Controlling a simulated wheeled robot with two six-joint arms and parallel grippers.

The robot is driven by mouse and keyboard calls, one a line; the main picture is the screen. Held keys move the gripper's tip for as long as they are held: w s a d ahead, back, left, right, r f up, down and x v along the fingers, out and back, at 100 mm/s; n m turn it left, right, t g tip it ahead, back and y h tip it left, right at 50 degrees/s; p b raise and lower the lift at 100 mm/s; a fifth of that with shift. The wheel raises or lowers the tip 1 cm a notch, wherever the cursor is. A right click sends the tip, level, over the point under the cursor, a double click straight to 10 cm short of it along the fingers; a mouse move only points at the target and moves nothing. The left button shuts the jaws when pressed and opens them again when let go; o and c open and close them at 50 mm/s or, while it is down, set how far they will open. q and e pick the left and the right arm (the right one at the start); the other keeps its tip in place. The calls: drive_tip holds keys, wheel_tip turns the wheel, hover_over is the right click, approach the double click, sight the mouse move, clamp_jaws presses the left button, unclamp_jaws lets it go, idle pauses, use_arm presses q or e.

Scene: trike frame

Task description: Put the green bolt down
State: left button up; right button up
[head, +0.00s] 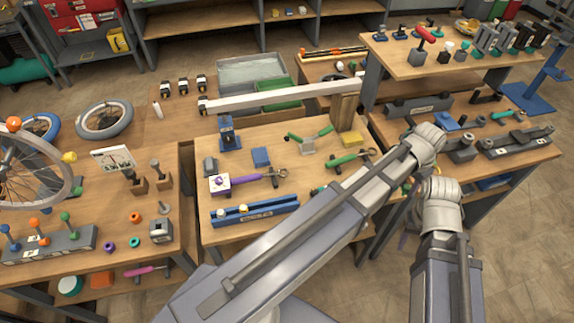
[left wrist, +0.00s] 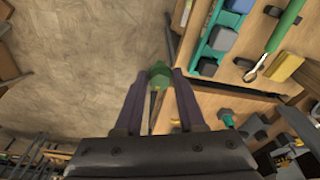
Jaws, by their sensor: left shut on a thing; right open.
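The green bolt (left wrist: 158,70) is between the two fingers of my left gripper (left wrist: 160,82) in the left wrist view, its green head at the fingertips. My left gripper is shut on it. Behind the bolt in that view are bare floor and the edge of a wooden bench. In the head view my left arm reaches across the middle bench to its right side, and its own wrist hides the gripper and bolt. My right arm stands at the lower right of the head view; I cannot make out its gripper fingers.
The middle bench (head: 282,137) holds a blue bolt rack (head: 255,211), a purple-handled tool (head: 245,180), green-handled tools (head: 347,158) and a yellow block (head: 352,138). A long white beam (head: 280,98) lies along its back. The right bench carries grey fixtures (head: 515,142).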

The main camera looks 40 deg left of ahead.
use_arm(q)
drive_tip(key=a+f+n+y+b, duration=0.15)
drive_tip(key=a+n, duration=0.25)
drive_tip(key=a, duration=1.4)
drive_tip(key=a+f+n+b, duration=0.3)
drive_tip(key=a+n, duration=0.1)
drive_tip(key=a, duration=1.3)
drive_tip(key=f+b, duration=0.5)
drive_tip(key=f, duration=0.1)
drive_tip(key=shift+s+b, duration=0.35)
drive_tip(key=shift+b, duration=0.05)
drive_tip(key=shift+f, duration=0.15)
wheel_tip(320, 180, down, 4)
drive_tip(key=b, duration=0.3)
drive_tip(key=shift+r+b, duration=0.25)
drive_tip(key=shift+b, duration=0.1)
drive_tip(key=shift+f, duration=0.15)
drive_tip(key=o, duration=1)
drive_tip(key=shift+r, duration=0.2)
